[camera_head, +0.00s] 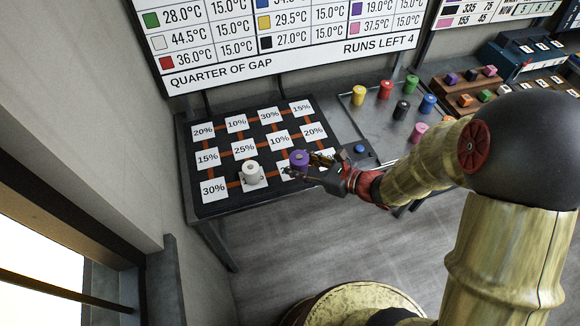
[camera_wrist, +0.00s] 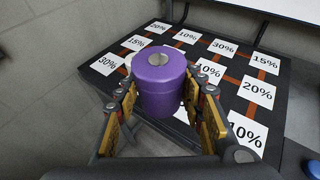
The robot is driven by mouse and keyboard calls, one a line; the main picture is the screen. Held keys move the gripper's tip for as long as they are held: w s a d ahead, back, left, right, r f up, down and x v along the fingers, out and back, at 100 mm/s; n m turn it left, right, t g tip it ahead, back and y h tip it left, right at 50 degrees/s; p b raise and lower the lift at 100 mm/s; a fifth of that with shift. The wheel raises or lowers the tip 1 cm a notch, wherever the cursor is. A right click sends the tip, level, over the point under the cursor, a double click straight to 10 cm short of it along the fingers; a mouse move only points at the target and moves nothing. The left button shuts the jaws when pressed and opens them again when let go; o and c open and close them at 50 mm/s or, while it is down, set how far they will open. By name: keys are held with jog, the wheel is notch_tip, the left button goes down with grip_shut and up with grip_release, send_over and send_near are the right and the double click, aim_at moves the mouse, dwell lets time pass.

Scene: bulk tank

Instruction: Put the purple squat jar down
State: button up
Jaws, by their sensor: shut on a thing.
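The purple squat jar (camera_head: 299,158) is in my gripper (camera_head: 305,166), over the front part of the black board (camera_head: 280,203) with white percentage cards. In the wrist view the jar (camera_wrist: 159,82) stands upright with a grey disc on its lid, between the two fingers of my gripper (camera_wrist: 160,108). The fingers are shut on its sides. The jar and fingers hide part of the board and some cards. I cannot tell whether the jar's base touches the board.
A white jar (camera_head: 251,172) stands on a card just left of the purple jar. A grey tray (camera_head: 375,124) at the right holds several coloured jars. A blue button (camera_head: 359,149) sits between board and tray. A wall sign (camera_head: 290,40) hangs behind. Several cards on the board are bare.

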jog(key=w+f+b, duration=0.1)
jog(key=w+f, duration=0.1)
jog(key=w+a+f, duration=0.1)
jog(key=w+f, duration=0.2)
jog(key=w+a+f+b, duration=0.1)
jog(key=w+f, duration=0.1)
jog(key=w, duration=0.1)
jog(key=shift+w+f+b, duration=0.1)
jog(key=shift+f+b, duration=0.05)
jog(key=shift+b, duration=0.2)
jog(key=shift+w+f+b, duration=0.15)
jog(key=shift+f+b, duration=0.55)
jog(key=shift+f, duration=0.9)
jog(key=shift+f, duration=0.1)
jog(key=shift+f, duration=0.15)
jog(key=o, duration=1.2)
jog(key=shift+o, duration=0.2)
jog(key=shift+r, duration=0.2)
